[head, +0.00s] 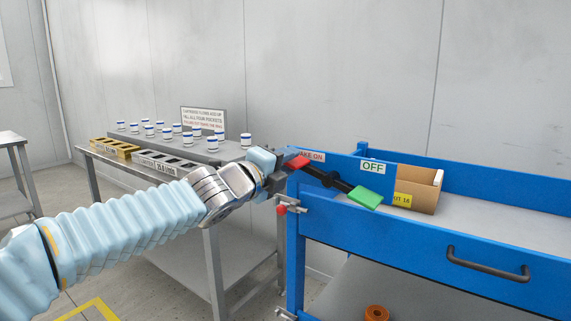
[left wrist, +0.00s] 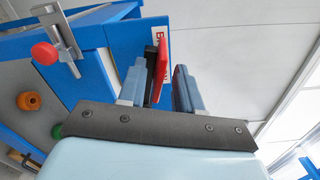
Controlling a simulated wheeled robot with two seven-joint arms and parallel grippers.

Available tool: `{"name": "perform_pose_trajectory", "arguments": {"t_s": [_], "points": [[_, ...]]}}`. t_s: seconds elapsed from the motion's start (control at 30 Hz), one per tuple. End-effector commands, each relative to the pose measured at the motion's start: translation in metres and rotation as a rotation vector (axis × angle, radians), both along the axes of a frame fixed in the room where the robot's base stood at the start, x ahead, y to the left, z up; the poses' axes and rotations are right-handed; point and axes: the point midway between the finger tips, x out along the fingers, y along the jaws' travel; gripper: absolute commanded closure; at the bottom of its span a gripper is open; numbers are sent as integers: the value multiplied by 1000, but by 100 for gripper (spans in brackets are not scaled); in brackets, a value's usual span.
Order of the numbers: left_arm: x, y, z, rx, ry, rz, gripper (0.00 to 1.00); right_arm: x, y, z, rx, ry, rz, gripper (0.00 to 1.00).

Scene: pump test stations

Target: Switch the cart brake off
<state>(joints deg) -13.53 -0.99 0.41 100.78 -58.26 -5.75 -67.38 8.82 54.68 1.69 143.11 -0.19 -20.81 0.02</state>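The brake lever on the blue cart (head: 296,250) is a black bar (head: 335,182) with a red end (head: 300,162) on the left and a green end (head: 365,197) on the right. The red end is higher and lies by the "BRAKE ON" label (head: 315,156); the "OFF" label (head: 373,167) is above the green end. My left gripper (head: 284,164) is at the red end. In the left wrist view my left gripper (left wrist: 160,88) has its fingers apart, with the red end (left wrist: 161,70) between them and a gap to the right finger. My right gripper is not in view.
A cardboard box (head: 418,190) stands on the cart top. A dark handle (head: 487,264) is on its front. A red-knobbed clamp (head: 284,208) sits at the cart's corner, close below my gripper. A grey bench (head: 197,156) with several white-and-blue jars is behind my arm.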

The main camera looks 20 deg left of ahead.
Motion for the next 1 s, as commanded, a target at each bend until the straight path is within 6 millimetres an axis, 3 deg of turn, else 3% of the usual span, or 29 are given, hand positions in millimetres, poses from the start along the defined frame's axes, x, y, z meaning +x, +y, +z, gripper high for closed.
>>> {"name": "perform_pose_trajectory", "arguments": {"t_s": [0.37, 0.8, 1.0], "points": [[-9, 4, 1, -1, 0, 1, 66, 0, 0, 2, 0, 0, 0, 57], [-102, 37, 4, -2, -2, 0, 66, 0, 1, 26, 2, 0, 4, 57], [-126, 45, 2, -1, -1, 0, 66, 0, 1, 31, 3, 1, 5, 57]]}}
